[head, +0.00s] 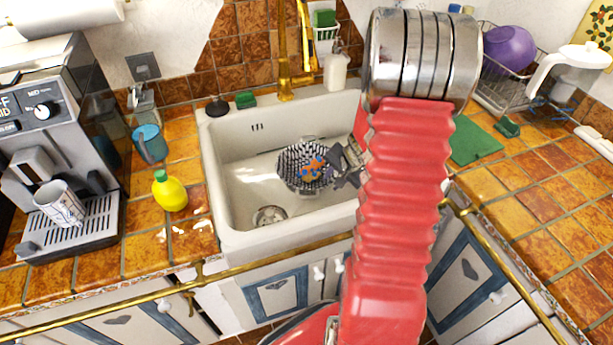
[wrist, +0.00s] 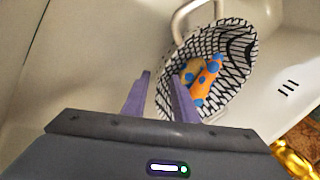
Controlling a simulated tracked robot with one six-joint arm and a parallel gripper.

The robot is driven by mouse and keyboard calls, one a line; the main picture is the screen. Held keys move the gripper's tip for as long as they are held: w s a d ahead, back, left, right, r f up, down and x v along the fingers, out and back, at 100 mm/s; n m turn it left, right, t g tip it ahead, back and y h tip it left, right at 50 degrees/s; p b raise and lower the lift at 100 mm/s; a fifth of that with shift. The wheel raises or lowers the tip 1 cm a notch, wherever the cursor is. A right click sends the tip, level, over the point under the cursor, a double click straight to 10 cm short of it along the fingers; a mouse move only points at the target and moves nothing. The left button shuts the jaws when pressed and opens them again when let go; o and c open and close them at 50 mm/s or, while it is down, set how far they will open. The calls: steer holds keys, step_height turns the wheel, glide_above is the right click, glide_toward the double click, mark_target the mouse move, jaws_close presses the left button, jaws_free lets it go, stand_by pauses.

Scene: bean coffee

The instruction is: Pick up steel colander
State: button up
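The steel colander (head: 293,165) sits in the white sink, a round bowl with a black-and-white lattice wall. An orange and blue item (head: 312,170) lies inside it. In the wrist view the colander (wrist: 235,75) shows a looped handle (wrist: 185,20) at its far side. My gripper (head: 338,167) is low in the sink at the colander's right side. In the wrist view my gripper (wrist: 162,76) is open, with one finger outside the near rim and the other over the bowl. I cannot tell whether either finger touches the rim.
The sink (head: 235,165) has walls around the colander and a drain (head: 269,215) at its front left. A brass faucet (head: 284,60) rises behind. A yellow bottle (head: 169,192) and a coffee machine (head: 60,150) stand left. A dish rack (head: 505,90) stands right.

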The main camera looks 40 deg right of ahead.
steer(key=shift+x, duration=1.3)
steer(key=shift+c, duration=0.5)
jaws_close()
